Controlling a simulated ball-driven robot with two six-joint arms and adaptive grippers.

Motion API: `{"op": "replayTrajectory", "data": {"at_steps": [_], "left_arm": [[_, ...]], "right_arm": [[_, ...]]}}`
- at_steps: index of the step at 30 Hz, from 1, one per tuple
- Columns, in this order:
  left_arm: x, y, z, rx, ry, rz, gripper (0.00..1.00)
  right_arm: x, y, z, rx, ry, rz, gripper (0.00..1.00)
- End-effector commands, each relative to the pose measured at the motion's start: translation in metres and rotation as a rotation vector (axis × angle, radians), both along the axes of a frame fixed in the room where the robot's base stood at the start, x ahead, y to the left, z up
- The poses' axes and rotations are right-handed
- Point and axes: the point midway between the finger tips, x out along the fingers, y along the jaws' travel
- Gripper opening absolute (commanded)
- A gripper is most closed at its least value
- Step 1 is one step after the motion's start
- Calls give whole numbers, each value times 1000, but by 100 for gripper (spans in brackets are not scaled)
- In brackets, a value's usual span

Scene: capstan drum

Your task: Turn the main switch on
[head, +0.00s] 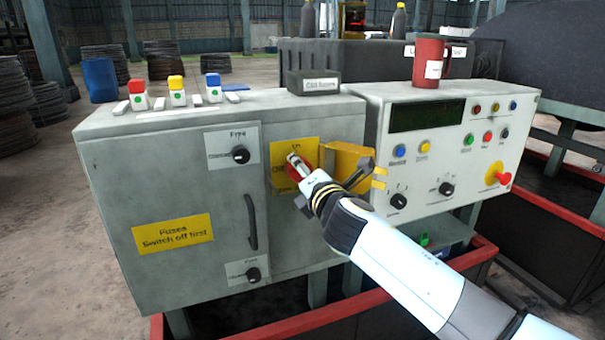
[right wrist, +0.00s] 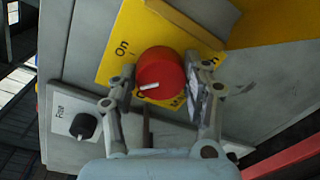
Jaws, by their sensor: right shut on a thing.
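The main switch is a round red knob (right wrist: 163,68) with a white mark, on a yellow plate (head: 283,181) on the grey cabinet. In the right wrist view, the mark points down-left, and the word "On" stands on the plate left of the knob. My right gripper (right wrist: 166,76) has a finger on each side of the knob and is shut on it. In the head view, the right gripper (head: 299,170) reaches the plate from the lower right and hides much of the knob. My left gripper is not in view.
A yellow cover (head: 345,160) juts out just right of the switch. The cabinet has black knobs (head: 241,155) and a dark handle (head: 251,222). A control panel (head: 460,150) with buttons stands at right, a red mug (head: 428,62) on top. Red-edged troughs (head: 560,215) lie below.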

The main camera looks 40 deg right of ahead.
Motion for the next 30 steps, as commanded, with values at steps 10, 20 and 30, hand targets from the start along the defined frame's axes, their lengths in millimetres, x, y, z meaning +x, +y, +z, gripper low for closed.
{"op": "replayTrajectory", "data": {"at_steps": [10,20,30], "left_arm": [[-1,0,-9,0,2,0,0],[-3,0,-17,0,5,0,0],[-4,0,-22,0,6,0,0]], "right_arm": [[-1,-1,-2,318,-75,0,16],[-1,-1,-3,577,-138,-1,16],[-1,-2,-3,726,-173,-1,16]]}}
